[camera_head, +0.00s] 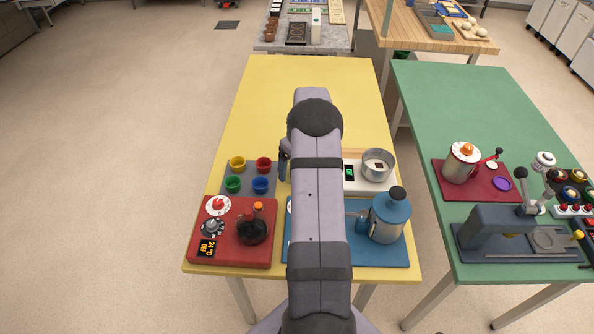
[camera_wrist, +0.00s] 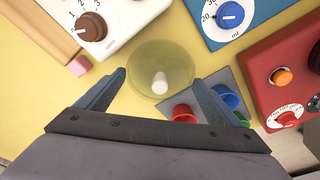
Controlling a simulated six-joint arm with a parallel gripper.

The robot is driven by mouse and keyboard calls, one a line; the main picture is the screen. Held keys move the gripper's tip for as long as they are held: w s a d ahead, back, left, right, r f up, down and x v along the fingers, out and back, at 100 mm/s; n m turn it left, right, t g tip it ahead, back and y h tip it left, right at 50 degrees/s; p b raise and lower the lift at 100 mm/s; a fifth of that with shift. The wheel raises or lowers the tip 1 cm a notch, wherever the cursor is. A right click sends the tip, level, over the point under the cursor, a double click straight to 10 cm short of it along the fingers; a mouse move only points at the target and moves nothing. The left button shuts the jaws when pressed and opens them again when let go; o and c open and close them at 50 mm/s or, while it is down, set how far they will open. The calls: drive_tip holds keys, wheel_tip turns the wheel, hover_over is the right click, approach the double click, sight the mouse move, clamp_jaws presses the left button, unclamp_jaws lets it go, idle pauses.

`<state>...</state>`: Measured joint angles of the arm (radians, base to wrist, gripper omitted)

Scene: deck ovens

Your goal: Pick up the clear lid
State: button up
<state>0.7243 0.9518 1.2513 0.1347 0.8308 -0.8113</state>
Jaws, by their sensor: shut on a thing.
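The clear lid (camera_wrist: 160,58) is a round, see-through, slightly yellowish disc with a white knob in its middle, seen from above in the wrist view. The two fingers of my gripper (camera_wrist: 160,79) lie on opposite sides of its rim and are shut on it. The yellow table shows through the lid; its height above the table cannot be told. In the head view my own arm hides the lid and most of the gripper; one dark finger (camera_head: 283,162) shows at the arm's left edge.
A grey tray (camera_head: 249,169) with coloured cups sits close by, and the red cup (camera_wrist: 183,112) is near the lid. The yellow table's far half (camera_head: 315,75) is clear.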

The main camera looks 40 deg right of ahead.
wheel_tip(320, 180, up, 8)
drive_tip(key=shift+f+b, duration=0.15)
drive_tip(key=shift+b, duration=0.85)
drive_tip(key=shift+s+d+r, duration=0.2)
drive_tip(key=shift+r, duration=0.05)
drive_tip(key=s+d+r+m+p, duration=0.3)
drive_tip(key=s+d+m+p, duration=0.2)
drive_tip(key=s+d, duration=0.3)
drive_tip(key=s+d+r+m+h+p, duration=0.1)
drive_tip(key=s+d+r+m+p, duration=0.3)
drive_tip(key=s+d, duration=0.5)
drive_tip(key=shift+s+m+g+h+p, duration=0.3)
drive_tip(key=shift+s+m+g+p, duration=0.15)
drive_tip(key=shift+m+p, duration=0.95)
drive_tip(key=shift+b, duration=0.3)
drive_tip(key=shift+f+b, duration=1.55)
drive_tip(key=shift+f, duration=0.55)
drive_tip(key=shift+f+b, duration=0.5)
drive_tip(key=shift+f, duration=0.5)
